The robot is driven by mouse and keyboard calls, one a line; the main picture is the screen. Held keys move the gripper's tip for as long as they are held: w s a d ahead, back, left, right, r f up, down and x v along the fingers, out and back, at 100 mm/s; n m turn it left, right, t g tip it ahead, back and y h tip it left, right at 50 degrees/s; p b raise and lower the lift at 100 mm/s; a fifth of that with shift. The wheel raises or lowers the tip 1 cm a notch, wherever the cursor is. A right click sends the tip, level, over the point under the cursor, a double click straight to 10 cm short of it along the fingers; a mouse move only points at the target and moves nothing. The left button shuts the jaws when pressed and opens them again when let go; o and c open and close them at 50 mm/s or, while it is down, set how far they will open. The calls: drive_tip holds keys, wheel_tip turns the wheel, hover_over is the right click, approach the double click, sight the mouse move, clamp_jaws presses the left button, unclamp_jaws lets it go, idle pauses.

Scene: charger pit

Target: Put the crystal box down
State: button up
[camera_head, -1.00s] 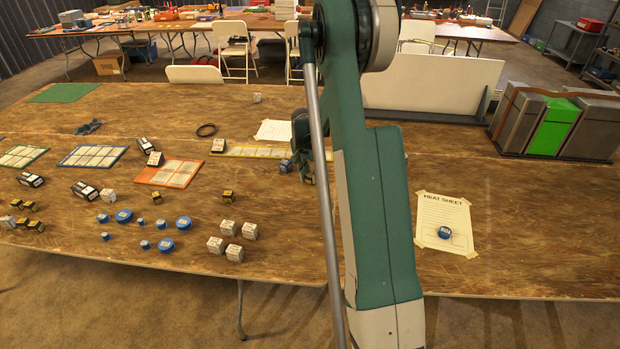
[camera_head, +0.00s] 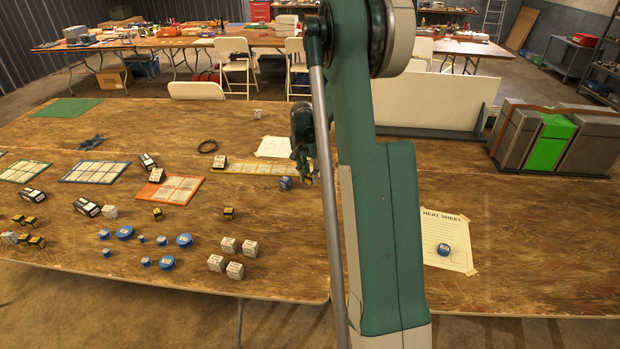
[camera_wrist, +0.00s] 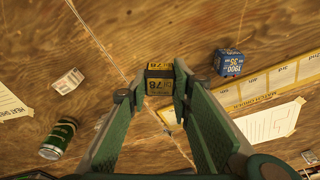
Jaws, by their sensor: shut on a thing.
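The crystal box (camera_wrist: 160,78), a small black block with a yellow label reading 78, sits between my fingertips in the wrist view. My gripper (camera_wrist: 157,88) is shut on it, one green finger on each side. Bare wood shows around the box, near a seam in the table top; I cannot tell its height above the table.
A blue cube (camera_wrist: 229,63) and a yellow labelled strip (camera_wrist: 265,88) lie right of the box in the wrist view. A green can (camera_wrist: 60,138) and white block (camera_wrist: 68,80) are left. In the head view, the heat sheet (camera_head: 440,225) lies right, with clear wood beyond.

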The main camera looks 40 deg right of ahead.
idle(0.8)
drive_tip(key=s+a+m, duration=0.1)
drive_tip(key=s+a, duration=0.1)
drive_tip(key=s, duration=1.5)
drive_tip(key=s+a+m, duration=0.2)
drive_tip(key=s+a, duration=0.1)
drive_tip(key=s, duration=1.4)
drive_tip(key=shift+a+g+p, duration=0.2)
drive_tip(key=shift+g+p, duration=0.1)
drive_tip(key=shift+p, duration=0.15)
drive_tip(key=shift+s, duration=0.1)
drive_tip(key=shift+f+b, duration=0.7)
drive_tip(key=shift+f, duration=2.1)
drive_tip(key=shift+f, duration=0.1)
drive_tip(key=shift+f+b, duration=0.55)
drive_tip(key=shift+f, duration=1.45)
drive_tip(key=shift+f, duration=0.2)
